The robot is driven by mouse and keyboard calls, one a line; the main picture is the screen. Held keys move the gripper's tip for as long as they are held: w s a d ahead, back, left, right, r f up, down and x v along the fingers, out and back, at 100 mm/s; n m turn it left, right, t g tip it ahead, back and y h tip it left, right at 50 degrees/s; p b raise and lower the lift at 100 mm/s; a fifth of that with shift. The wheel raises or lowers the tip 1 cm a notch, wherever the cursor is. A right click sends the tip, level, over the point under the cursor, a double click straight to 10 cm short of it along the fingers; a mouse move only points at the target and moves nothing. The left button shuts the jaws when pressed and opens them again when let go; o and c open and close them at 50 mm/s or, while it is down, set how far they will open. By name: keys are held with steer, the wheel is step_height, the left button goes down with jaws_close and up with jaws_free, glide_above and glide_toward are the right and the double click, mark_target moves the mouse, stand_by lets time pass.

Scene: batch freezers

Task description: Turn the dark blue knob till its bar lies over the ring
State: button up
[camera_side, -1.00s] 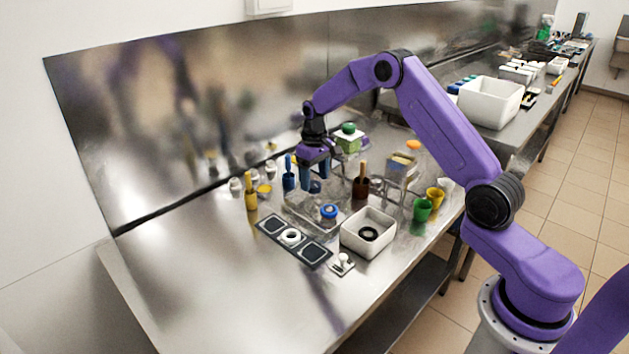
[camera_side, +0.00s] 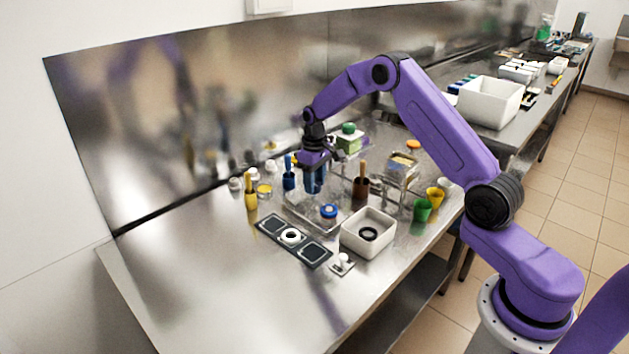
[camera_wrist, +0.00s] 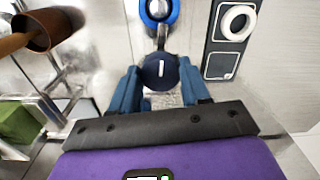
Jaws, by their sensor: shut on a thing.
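The dark blue knob (camera_wrist: 154,76) is round, with a short white bar on its top that points nearly straight up the wrist view. My gripper (camera_wrist: 160,84) is shut on the knob, with one blue finger on each side. In the side view my gripper (camera_side: 314,182) points down over the metal tray area, and its fingers hide the knob. I cannot tell for sure which ring is the knob's mark. A white ring (camera_wrist: 224,24) lies on the dark panel, right of the knob, and also shows in the side view (camera_side: 283,236).
A blue round thing with a pale centre (camera_side: 329,211) is close in front of the gripper. A white bin (camera_side: 364,246), a brown pot with a handle (camera_side: 361,188) and green (camera_side: 422,211) and yellow cups stand to the right. The table's front left is clear.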

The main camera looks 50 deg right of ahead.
steer(key=shift+n, duration=0.7)
steer(key=o, duration=1.1)
steer(key=shift+c, duration=0.2)
step_height(320, 180, up, 18)
steer(key=shift+f, duration=0.25)
